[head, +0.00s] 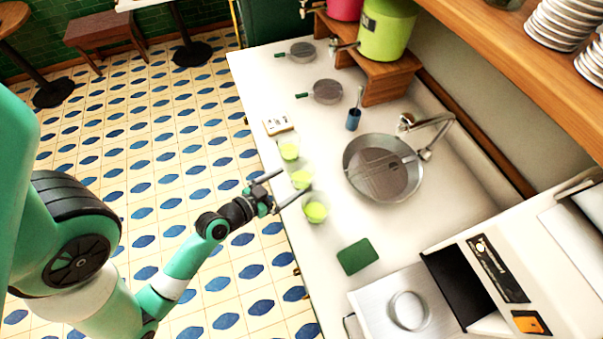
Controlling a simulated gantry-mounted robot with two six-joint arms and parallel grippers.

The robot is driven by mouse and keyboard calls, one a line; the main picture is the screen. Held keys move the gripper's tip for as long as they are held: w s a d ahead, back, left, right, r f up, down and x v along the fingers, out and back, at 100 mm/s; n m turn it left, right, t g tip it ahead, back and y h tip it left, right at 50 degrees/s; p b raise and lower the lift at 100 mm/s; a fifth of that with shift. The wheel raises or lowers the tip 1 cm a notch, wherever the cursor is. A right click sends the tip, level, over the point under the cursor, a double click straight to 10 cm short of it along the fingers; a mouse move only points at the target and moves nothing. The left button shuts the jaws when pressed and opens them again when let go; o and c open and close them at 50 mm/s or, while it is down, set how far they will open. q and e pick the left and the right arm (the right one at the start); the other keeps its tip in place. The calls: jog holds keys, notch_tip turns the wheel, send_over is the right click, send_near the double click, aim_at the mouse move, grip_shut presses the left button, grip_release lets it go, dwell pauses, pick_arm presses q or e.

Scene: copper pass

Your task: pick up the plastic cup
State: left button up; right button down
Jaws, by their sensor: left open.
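Three clear plastic cups with yellow-green contents stand in a row along the left edge of the white counter: a far cup (289,150), a middle cup (301,179) and a near cup (315,211). My left gripper (295,179) reaches in from the left over the counter edge. Its two fingers are spread, and the middle cup shows between their tips. I cannot tell whether the fingers touch it or how high they are. The lower finger crosses the picture just above the near cup. My right gripper is not in view.
A round sink (383,168) with a faucet (427,141) lies right of the cups. A green mat (357,257) is nearer, and a white box (277,124) is beyond the cups. A blue holder (353,119) and two strainers stand farther back. Counter between cups and sink is clear.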

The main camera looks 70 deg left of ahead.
aim_at(309, 171)
pick_arm(q)
jog(key=shift+w+a+f, duration=0.1)
jog(key=shift+w+f, duration=0.05)
jog(key=shift+w, duration=0.4)
jog(key=x, duration=0.4)
jog(key=shift+w+a+p, duration=0.1)
jog(key=shift+w+p, duration=0.15)
jog(key=shift+p, duration=0.15)
jog(key=shift+w+a, duration=0.1)
jog(key=shift+w, duration=0.1)
jog(key=c, duration=1)
jog(key=shift+c, duration=0.3)
